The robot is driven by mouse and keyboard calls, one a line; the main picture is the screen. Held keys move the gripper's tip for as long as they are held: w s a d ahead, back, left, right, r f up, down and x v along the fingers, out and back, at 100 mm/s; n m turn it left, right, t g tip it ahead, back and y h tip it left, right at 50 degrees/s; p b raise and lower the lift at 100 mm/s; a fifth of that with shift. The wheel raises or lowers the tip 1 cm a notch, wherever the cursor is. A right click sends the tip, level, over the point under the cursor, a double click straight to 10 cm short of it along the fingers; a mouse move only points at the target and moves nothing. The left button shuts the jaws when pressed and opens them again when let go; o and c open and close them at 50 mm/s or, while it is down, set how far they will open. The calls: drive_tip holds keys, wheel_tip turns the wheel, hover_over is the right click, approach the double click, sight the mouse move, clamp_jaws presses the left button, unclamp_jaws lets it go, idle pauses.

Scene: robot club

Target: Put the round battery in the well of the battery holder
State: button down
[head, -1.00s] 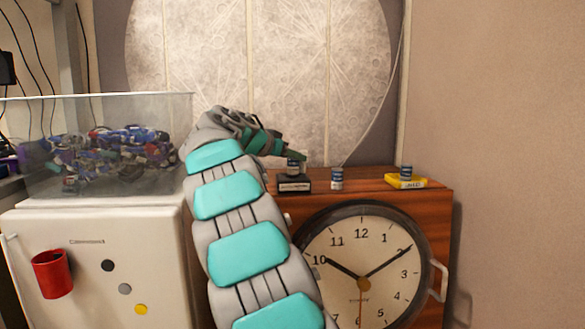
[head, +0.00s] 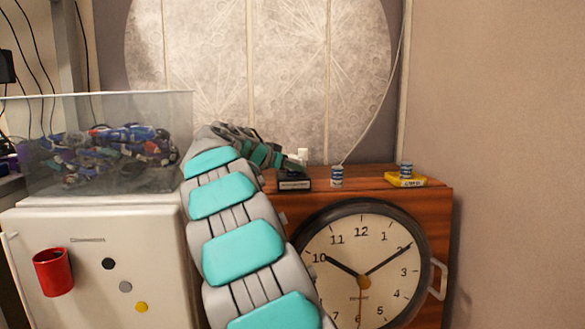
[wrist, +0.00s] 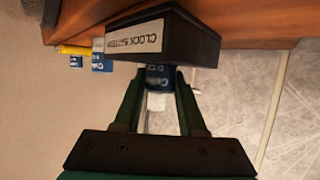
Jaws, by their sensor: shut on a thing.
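The battery holder (head: 294,186) is a black block with a white label on top of the wooden cabinet. In the wrist view the holder (wrist: 168,38) appears upside down, its label reading roughly "CLOCK BATTERY". My gripper (wrist: 159,82) is shut on the blue round battery (wrist: 158,72), right at the holder. The holder's edge hides the battery's far end, so I cannot tell whether it is inside the well or only above it. A pale white piece (wrist: 156,101) shows between the fingers, and in the head view (head: 303,154); I cannot tell whether it belongs to the battery.
Another blue-and-white battery (head: 337,176) stands on the wooden cabinet (head: 375,182), right of the holder. A clear bin (head: 60,175) of parts sits on the white fridge (head: 95,220) at left.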

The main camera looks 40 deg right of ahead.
drive_tip(key=shift+f, duration=0.15)
drive_tip(key=shift+c, duration=2.4)
unclamp_jaws()
drive_tip(key=shift+r, duration=0.3)
drive_tip(key=shift+a, duration=0.35)
drive_tip(key=b+v, duration=0.1)
drive_tip(key=v, duration=1)
drive_tip(key=shift+s, duration=0.15)
drive_tip(key=shift+a, duration=0.1)
